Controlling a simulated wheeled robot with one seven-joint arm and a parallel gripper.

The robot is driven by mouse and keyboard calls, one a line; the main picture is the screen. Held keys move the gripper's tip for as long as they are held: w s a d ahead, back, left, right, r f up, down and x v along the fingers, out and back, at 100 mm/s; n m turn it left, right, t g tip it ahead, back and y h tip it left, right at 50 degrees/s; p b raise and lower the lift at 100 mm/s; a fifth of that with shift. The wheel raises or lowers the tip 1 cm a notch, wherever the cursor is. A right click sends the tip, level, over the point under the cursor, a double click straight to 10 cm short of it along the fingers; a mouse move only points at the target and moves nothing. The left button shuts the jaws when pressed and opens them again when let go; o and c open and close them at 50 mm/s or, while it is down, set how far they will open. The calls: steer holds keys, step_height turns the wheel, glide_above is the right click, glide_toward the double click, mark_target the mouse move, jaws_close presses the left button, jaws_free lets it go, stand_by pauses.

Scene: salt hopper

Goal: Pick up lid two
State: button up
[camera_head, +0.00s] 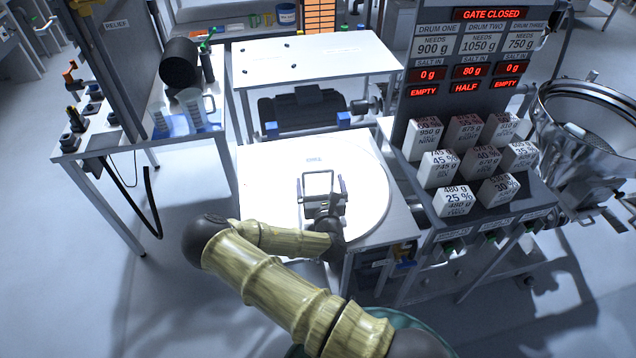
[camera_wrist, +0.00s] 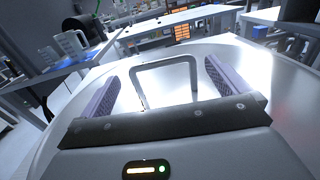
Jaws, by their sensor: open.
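A large round pale lid (camera_head: 368,190) lies flat on a white table, with a squared loop handle (camera_head: 318,173) standing up from it. My gripper (camera_head: 320,193) is over the lid at the handle. In the wrist view, the metallic lid (camera_wrist: 285,115) fills the area beneath my gripper (camera_wrist: 161,74). The fingers are wide apart, one on each side of the handle (camera_wrist: 165,67), with gaps visible on both sides. The gripper holds nothing. The palm hides the near part of the lid.
A panel (camera_head: 470,50) reading "GATE CLOSED" stands to the right, above several labelled white blocks (camera_head: 465,133). A steel hopper (camera_head: 585,125) is at far right. A bench with jugs (camera_head: 190,107) is at left.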

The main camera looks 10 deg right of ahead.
mark_target(318, 171)
steer(key=shift+w, duration=0.1)
steer(key=w, duration=0.2)
steer(key=w+p, duration=0.1)
steer(key=w, duration=0.2)
steer(key=shift+d+f+p, duration=0.1)
steer(key=shift+d+p, duration=0.1)
steer(key=shift+p, duration=0.1)
stand_by(0.4)
steer(key=c, duration=1.7)
steer(key=shift+c, duration=0.2)
step_height(318, 171, up, 10)
steer(key=shift+r+b, duration=0.1)
steer(key=shift+b, duration=0.35)
